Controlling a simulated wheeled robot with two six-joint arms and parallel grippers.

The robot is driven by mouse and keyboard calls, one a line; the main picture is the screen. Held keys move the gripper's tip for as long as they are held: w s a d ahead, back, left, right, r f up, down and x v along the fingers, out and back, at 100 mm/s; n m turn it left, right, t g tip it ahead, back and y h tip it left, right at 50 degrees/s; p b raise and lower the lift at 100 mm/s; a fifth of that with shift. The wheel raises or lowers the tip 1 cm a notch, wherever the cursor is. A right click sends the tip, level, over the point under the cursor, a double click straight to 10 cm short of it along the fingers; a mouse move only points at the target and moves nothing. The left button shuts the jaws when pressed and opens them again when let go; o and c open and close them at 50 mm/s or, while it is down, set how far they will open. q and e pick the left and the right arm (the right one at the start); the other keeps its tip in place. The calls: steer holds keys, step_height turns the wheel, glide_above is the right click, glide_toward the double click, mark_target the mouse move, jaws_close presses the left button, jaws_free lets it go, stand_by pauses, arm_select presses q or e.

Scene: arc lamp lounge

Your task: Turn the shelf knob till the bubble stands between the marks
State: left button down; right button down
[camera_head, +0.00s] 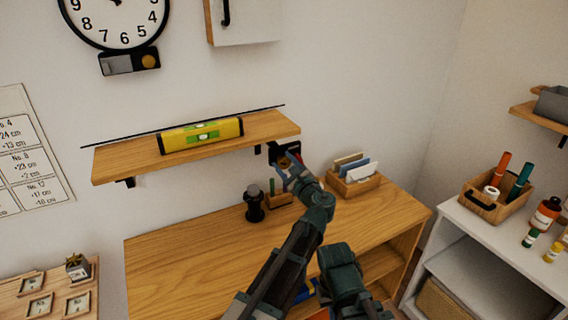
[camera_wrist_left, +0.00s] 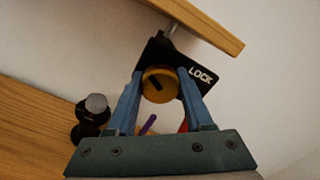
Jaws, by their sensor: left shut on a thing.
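The yellow spirit level (camera_head: 180,141) lies on the wooden wall shelf (camera_head: 275,126). Its green vial (camera_head: 203,132) shows in the head view, but the bubble and marks are too small to read. The round yellow-brown knob (camera_wrist_left: 158,84) has a dark slot and sits on a black bracket marked LOCK (camera_wrist_left: 205,83) under the shelf's right end. My left gripper (camera_head: 288,166) is shut on the knob, with one blue finger on each side in the left wrist view (camera_wrist_left: 158,92).
The wooden cabinet top (camera_head: 190,255) lies below, with a black knobbed object (camera_head: 254,205) and a card holder (camera_head: 355,184) near my left gripper. A white shelf unit (camera_head: 480,233) with a wooden box (camera_head: 490,205) and bottles stands right. A clock (camera_head: 113,18) hangs above.

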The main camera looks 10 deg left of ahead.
stand_by(0.5)
arm_select(q)
steer(key=shift+c, duration=1.5)
jaws_free()
steer(key=shift+s, duration=0.15)
arm_select(e)
steer(key=shift+d, duration=0.1)
